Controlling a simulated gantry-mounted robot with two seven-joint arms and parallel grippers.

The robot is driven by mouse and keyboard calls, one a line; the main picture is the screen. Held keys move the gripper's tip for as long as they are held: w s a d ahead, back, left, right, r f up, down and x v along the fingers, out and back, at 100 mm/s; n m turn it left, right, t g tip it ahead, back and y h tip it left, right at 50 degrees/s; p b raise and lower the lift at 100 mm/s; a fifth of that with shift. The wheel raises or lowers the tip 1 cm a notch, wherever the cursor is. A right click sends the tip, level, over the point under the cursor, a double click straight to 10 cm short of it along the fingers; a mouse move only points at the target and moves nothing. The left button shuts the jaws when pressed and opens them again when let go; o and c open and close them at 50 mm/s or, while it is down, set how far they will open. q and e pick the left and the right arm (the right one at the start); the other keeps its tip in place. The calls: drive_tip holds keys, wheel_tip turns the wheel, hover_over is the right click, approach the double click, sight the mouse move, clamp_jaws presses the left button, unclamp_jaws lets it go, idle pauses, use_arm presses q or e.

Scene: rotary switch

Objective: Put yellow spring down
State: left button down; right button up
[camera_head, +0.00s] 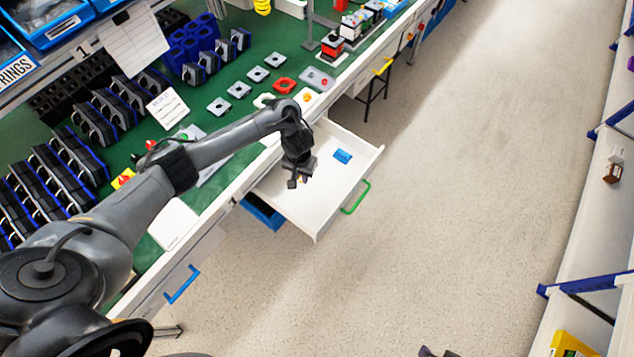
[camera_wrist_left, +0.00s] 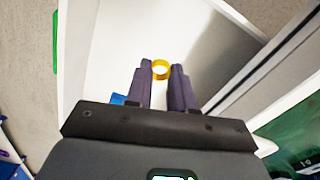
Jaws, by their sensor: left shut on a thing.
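The yellow spring (camera_wrist_left: 161,69) shows as a ring between the two fingertips of my left gripper (camera_wrist_left: 162,72) in the left wrist view. The gripper is shut on it. In the head view my left gripper (camera_head: 297,182) points down over the open white drawer (camera_head: 318,208), and the spring is mostly hidden there. I cannot tell whether the spring touches the drawer floor. At the bottom edge of the head view, dark tips that look like my right gripper (camera_head: 437,352) just show, too cut off to judge.
A small blue piece (camera_head: 342,156) lies in the drawer, which has a green handle (camera_head: 355,197). The green workbench (camera_head: 262,102) behind holds several grey plates and a red one (camera_head: 284,85). Another yellow coil (camera_head: 262,6) hangs at the top. The floor to the right is clear.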

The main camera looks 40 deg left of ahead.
use_arm(q)
drive_tip(key=f+b, duration=0.1)
drive_tip(key=d+f+b, duration=0.1)
drive_tip(key=f, duration=0.1)
drive_tip(key=shift+w+f, duration=0.1)
drive_tip(key=shift+f, duration=0.15)
drive_tip(key=f+b, duration=0.1)
drive_tip(key=b, duration=0.3)
hover_over(306, 199)
wheel_tip(306, 199, down, 4)
drive_tip(key=shift+d+f, duration=0.1)
drive_tip(key=shift+f, duration=0.15)
wheel_tip(306, 199, down, 6)
drive_tip(key=b, duration=0.3)
drive_tip(key=shift+r, duration=0.1)
use_arm(e)
wheel_tip(306, 199, down, 11)
drive_tip(key=shift+r, duration=0.2)
use_arm(q)
drive_tip(key=shift+r, duration=0.1)
use_arm(e)
drive_tip(key=shift+a, duration=0.1)
use_arm(q)
drive_tip(key=c, duration=1)
unclamp_jaws()
drive_tip(key=shift+f, duration=0.2)
